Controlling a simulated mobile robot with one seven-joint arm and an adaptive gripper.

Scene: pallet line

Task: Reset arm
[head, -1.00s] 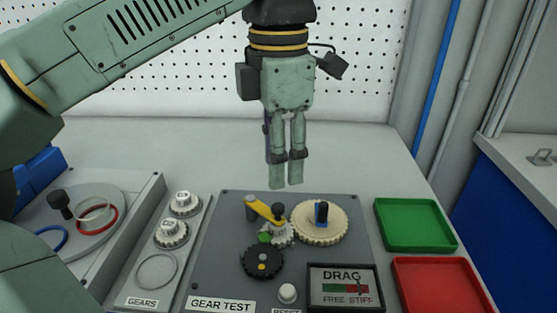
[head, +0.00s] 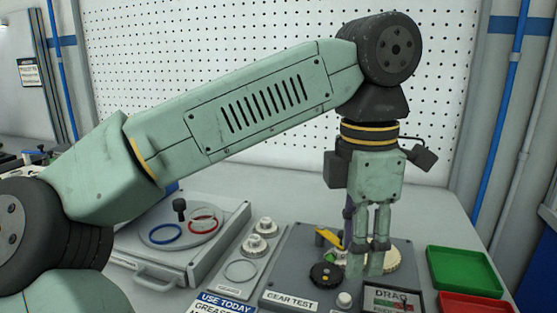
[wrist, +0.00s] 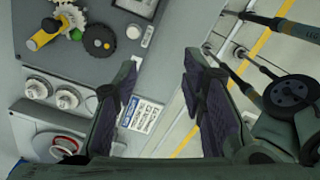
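My gripper (head: 375,262) hangs fingers-down from my arm, in front of the gear test board (head: 283,282) in the head view. In the wrist view my gripper (wrist: 162,90) has its two dark-padded fingers well apart, with nothing between them. The fingers hide part of the board's gears in the head view. The yellow lever (head: 328,237), black gear (head: 325,274) and a partly hidden cream gear (head: 393,258) are on the board. In the wrist view the yellow lever (wrist: 46,34) and black gear (wrist: 98,40) lie left of the fingers.
A green tray (head: 463,270) and a red tray (head: 475,305) sit right of the board. To the left are the gears panel (head: 240,271) and a grey case (head: 150,262) with blue and red rings. A white pegboard (head: 240,50) stands behind.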

